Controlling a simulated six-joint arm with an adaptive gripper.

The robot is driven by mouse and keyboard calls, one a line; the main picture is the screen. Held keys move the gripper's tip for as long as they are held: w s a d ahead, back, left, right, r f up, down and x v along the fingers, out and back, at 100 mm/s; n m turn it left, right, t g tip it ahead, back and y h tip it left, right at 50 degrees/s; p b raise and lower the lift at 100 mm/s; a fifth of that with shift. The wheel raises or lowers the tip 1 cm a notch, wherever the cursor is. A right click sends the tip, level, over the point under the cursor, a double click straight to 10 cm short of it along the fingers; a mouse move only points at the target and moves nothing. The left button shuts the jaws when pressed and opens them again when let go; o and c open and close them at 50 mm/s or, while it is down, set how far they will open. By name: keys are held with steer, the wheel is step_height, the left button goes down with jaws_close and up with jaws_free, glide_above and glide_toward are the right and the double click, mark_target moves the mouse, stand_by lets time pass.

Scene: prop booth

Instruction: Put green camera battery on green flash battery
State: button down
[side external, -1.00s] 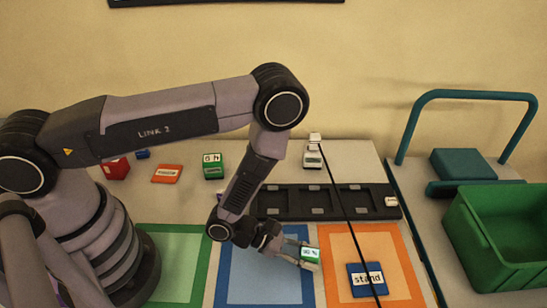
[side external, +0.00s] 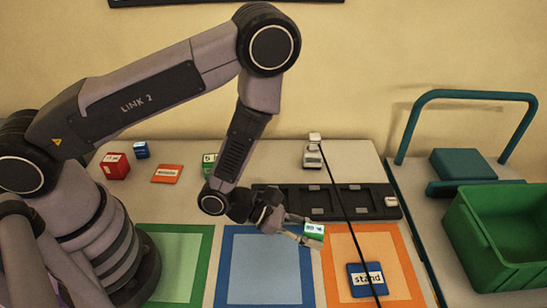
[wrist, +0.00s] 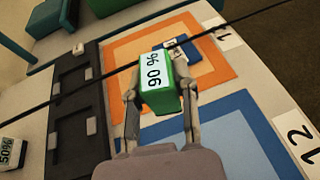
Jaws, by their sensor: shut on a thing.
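My gripper (side external: 305,230) is shut on a green block with a white label, which I take as the green camera battery (side external: 315,231). The wrist view shows this block (wrist: 160,88) between both fingers, its label reading "90 %". It is held above the board near the border of the blue and orange squares. Another green block with a white label, perhaps the green flash battery (side external: 208,160), stands at the back of the table. My arm hides part of it, and its label cannot be read in full. My gripper is to the right and in front of it.
Red (side external: 115,166), orange (side external: 167,174) and blue (side external: 141,150) items stand back left. A green bin (side external: 490,240) is right.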

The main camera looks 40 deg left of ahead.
steer(key=w+a+r+n+t, duration=0.15)
steer(key=w+a, duration=0.25)
steer(key=a, duration=0.4)
steer(key=w+a+r, duration=0.3)
steer(key=w+a, duration=0.1)
steer(key=a, duration=0.4)
steer(key=r+y, duration=0.2)
glide_above(209, 160)
steer(key=w, duration=0.2)
steer(key=shift+n+t, duration=0.25)
steer(key=shift+n, duration=0.1)
steer(key=shift+s+f, duration=0.25)
steer(key=shift+f, duration=1.85)
steer(key=shift+s+f, duration=0.2)
steer(key=shift+f, duration=1.85)
steer(key=shift+f, duration=0.15)
steer(key=c, duration=0.9)
jaws_free()
steer(key=shift+o, duration=0.2)
